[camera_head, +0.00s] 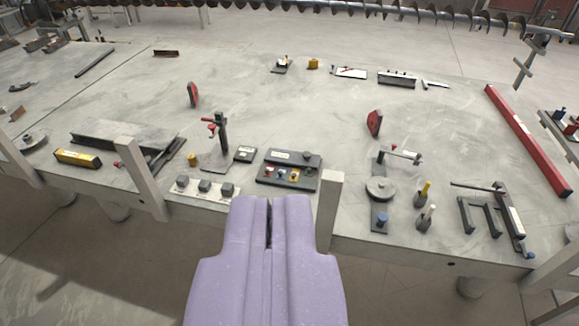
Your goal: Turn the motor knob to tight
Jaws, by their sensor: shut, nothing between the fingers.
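My gripper (269,202) is lilac and points away from me at the bottom middle. Its two fingers are together and hold nothing. Just left of its tips is a pale plate at the table's front edge, with three dark knobs: a left knob (183,182), a middle knob (205,185) and a right knob (227,189). The labels are too small to read, so I cannot tell which is the motor knob or how it is set. A dark control box (262,182) with small red and yellow controls lies just beyond the fingertips. The gripper appears apart from both.
Pale upright posts stand left (141,178) and right (328,212) of this area. A clamp stand (222,133) rises behind the plate. Tools and a red beam (527,140) lie to the right. The grey table (290,105) is mostly clear in the middle.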

